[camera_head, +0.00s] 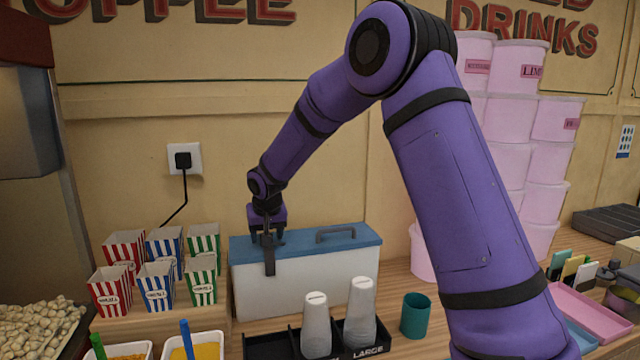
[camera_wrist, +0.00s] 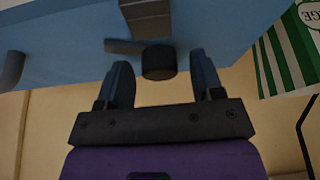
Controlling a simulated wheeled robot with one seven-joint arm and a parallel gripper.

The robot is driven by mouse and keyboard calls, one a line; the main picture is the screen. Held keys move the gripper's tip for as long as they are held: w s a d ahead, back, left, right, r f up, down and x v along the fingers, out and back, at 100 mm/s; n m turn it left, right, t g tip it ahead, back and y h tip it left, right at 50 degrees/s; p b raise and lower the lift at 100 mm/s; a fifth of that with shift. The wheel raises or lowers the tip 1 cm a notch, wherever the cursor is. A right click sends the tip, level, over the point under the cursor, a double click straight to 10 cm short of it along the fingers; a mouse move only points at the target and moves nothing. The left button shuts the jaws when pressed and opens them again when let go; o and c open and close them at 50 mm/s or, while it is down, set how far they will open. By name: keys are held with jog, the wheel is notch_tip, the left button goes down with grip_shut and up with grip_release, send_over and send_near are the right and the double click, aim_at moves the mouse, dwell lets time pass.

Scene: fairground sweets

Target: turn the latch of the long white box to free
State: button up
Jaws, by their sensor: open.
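The long white box (camera_head: 310,287) stands on the counter with its blue lid (camera_head: 348,240) shut; a grey handle (camera_wrist: 12,70) is on the lid. A dark strap (camera_head: 269,262) hangs over the box's front edge near its left end. In the wrist view the latch is a dark round knob (camera_wrist: 158,62) with a flat lever (camera_wrist: 122,46) pointing left, roughly along the box, beside the strap (camera_wrist: 150,18). My gripper (camera_head: 267,238) is open above the lid's left part. In the wrist view its fingers (camera_wrist: 164,70) stand on either side of the knob; contact is unclear.
Striped cups (camera_head: 158,285) stand close left of the box. White cup stacks (camera_head: 360,312) in a black holder and a teal cup (camera_head: 415,315) stand in front. Pink tubs (camera_head: 520,150) are stacked at the right. A wall socket (camera_head: 184,160) with a cable is behind.

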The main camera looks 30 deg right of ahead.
jog(key=m+h, duration=0.1)
jog(key=m, duration=0.4)
jog(key=shift+a+g+h, duration=0.15)
jog(key=shift+g+h, duration=0.25)
jog(key=v, duration=1.1)
jog(key=s+d+r+n, duration=0.1)
jog(key=s+d+r, duration=0.1)
jog(key=s, duration=0.4)
jog(key=s+d+r+n, duration=0.1)
jog(key=s+d+r, duration=0.1)
jog(key=s+r, duration=0.2)
jog(key=s+d+r+y, duration=0.1)
jog(key=s+d+r, duration=0.1)
jog(key=s, duration=0.7)
jog(key=shift+s+d+r+n+t, duration=0.2)
jog(key=shift+d+r+n+t, duration=0.1)
jog(key=shift+d+r+n, duration=0.15)
jog(key=w+a+f+n+g, duration=0.1)
jog(key=w+f, duration=0.2)
jog(key=w, duration=0.5)
jog(key=w+a+f+g+y, duration=0.1)
jog(key=w+a+f+g, duration=0.15)
jog(key=w, duration=0.45)
jog(key=w+a+f+n+g, duration=0.1)
jog(key=w+f, duration=0.2)
jog(key=w, duration=0.5)
notch_tip(320, 180, down, 11)
jog(key=shift+w+r, duration=0.1)
jog(key=shift+r, duration=0.15)
